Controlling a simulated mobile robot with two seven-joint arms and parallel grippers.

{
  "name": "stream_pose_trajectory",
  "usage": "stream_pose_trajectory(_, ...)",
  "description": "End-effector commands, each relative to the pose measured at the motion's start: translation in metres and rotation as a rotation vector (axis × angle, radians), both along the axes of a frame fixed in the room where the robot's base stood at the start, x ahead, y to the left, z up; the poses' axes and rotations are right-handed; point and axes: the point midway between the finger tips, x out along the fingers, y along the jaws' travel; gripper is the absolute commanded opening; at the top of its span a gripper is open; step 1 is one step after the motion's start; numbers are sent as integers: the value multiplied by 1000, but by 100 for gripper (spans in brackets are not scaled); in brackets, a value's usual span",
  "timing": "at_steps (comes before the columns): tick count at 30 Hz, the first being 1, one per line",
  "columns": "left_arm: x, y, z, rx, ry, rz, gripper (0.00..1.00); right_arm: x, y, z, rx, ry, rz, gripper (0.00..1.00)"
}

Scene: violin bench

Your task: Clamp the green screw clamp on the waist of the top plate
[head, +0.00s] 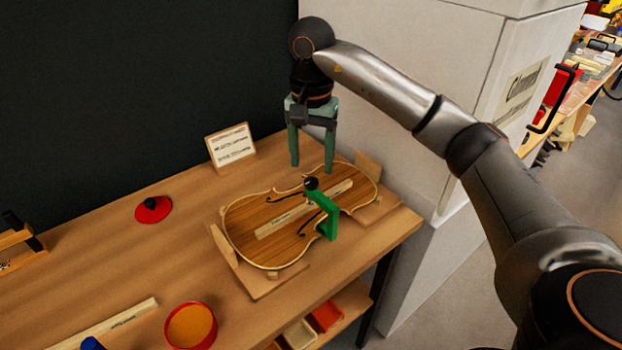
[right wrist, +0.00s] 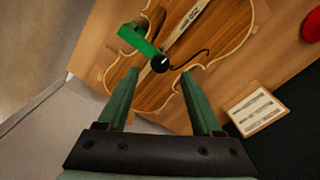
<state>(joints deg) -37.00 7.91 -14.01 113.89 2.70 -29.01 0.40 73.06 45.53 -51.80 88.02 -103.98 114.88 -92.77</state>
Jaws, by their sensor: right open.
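The violin top plate (head: 277,246) lies on a wooden cradle board (head: 274,287) near the table's right end. The green screw clamp (head: 330,222) sits at the plate's waist on the near side, its black knob (head: 311,184) upward above the plate. In the right wrist view the clamp (right wrist: 135,39) reaches over the plate's edge with the knob (right wrist: 160,63) above the wood. Whether its screw presses on the plate cannot be told. My right gripper (head: 312,168) is open and empty, fingers pointing down, above and behind the clamp, apart from it. My left gripper is not in view.
A small sign (head: 231,147) stands behind the plate. A red disc with a knob (head: 153,209) lies to the left. An orange-lined red bowl (head: 191,326) and a wooden strip (head: 112,322) are at the front. A pale cabinet (head: 407,90) stands close on the right.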

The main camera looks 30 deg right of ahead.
Motion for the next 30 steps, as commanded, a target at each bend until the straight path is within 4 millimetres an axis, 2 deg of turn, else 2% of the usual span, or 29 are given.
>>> stream_pose_trajectory(1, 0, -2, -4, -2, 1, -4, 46, -1, 0, -13, 0, 3, 0, 67)
stream_pose_trajectory(3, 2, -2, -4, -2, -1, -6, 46, -1, 0, -23, 0, 3, -1, 67)
stream_pose_trajectory(7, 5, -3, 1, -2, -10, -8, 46, 0, 0, -35, 0, 1, 0, 67)
stream_pose_trajectory(19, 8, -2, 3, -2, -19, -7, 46, 0, 0, -42, 1, -1, 0, 67)
stream_pose_trajectory(30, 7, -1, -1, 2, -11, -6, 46, 0, 0, -41, 0, 0, -1, 25)
